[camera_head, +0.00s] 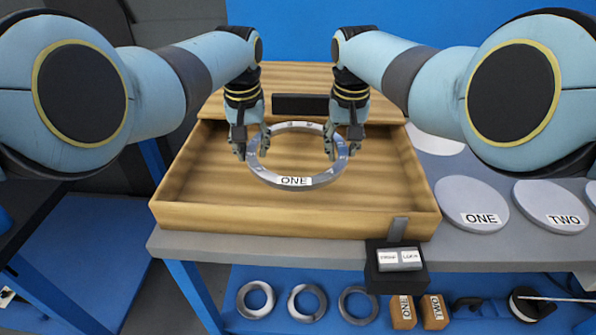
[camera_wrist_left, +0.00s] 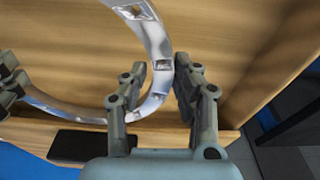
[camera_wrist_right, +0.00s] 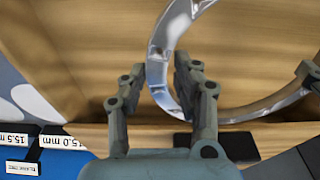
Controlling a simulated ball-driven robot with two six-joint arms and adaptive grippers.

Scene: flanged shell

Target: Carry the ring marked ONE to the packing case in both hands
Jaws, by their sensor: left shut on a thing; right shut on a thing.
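The silver ring marked ONE (camera_head: 294,182) is held level by both my grippers over the open wooden packing case (camera_head: 290,216). My left gripper (camera_head: 250,150) is shut on the ring's left side, and my right gripper (camera_head: 343,148) on its right side. In the left wrist view the ring (camera_wrist_left: 150,40) passes between the fingers (camera_wrist_left: 163,72). In the right wrist view the ring (camera_wrist_right: 163,50) also passes between the fingers (camera_wrist_right: 160,75). The ring lies within the case's outline in the head view; whether it touches the case floor I cannot tell.
Grey discs marked ONE (camera_head: 471,204) and TWO (camera_head: 552,207) lie on the bench right of the case. A black box with labels (camera_head: 397,264) is at the case's front. Several smaller rings (camera_head: 307,303) and tagged blocks (camera_head: 403,311) are on the blue shelf below.

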